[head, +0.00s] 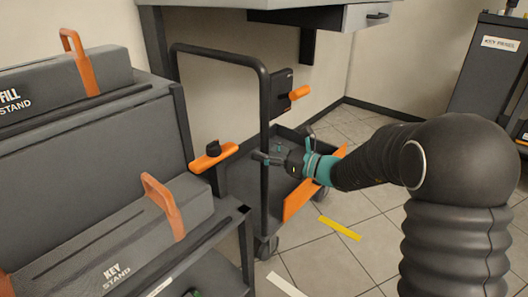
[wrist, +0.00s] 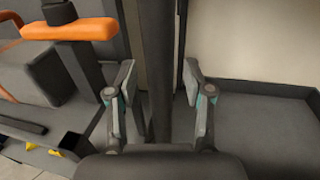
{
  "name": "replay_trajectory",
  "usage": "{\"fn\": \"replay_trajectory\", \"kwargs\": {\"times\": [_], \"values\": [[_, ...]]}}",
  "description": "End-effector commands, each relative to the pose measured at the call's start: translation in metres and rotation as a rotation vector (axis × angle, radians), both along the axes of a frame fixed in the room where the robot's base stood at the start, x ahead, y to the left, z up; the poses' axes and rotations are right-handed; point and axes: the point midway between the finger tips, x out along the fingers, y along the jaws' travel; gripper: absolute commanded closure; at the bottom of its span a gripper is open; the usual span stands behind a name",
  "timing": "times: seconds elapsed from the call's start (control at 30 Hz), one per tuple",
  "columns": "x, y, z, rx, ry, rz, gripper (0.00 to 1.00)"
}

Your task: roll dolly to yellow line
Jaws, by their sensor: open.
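The dolly (head: 298,201) is a dark low cart with an orange side panel, casters and a tall tubular push handle (head: 264,110). It stands on the tiles between the shelving and my arm. The yellow line (head: 340,228) is a short strip on the floor, right of the dolly's front. My gripper (head: 286,148) is open at the handle's near upright. In the wrist view, the dark upright (wrist: 158,60) runs between the open fingers (wrist: 160,98), with gaps on both sides. I cannot tell how deep it sits between them.
A grey shelf unit with orange-handled cases (head: 180,205) stands close at the left. A wall-mounted counter (head: 250,18) overhangs behind the dolly. A white strip (head: 285,285) lies on the floor nearer me. A dark cabinet (head: 485,75) stands at right. Tiles right of the dolly look clear.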

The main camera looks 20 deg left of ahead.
Motion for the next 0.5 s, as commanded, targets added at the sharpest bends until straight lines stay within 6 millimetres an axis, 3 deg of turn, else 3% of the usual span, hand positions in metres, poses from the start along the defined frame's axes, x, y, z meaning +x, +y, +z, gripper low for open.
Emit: {"fn": "replay_trajectory", "kwargs": {"times": [0.37, 0.5], "values": [[0.0011, 0.0061, 0.0004, 0.001, -0.001, 0.000, 0.48], [0.0011, 0.0060, 0.0003, 0.001, 0.000, 0.000, 0.78]]}}
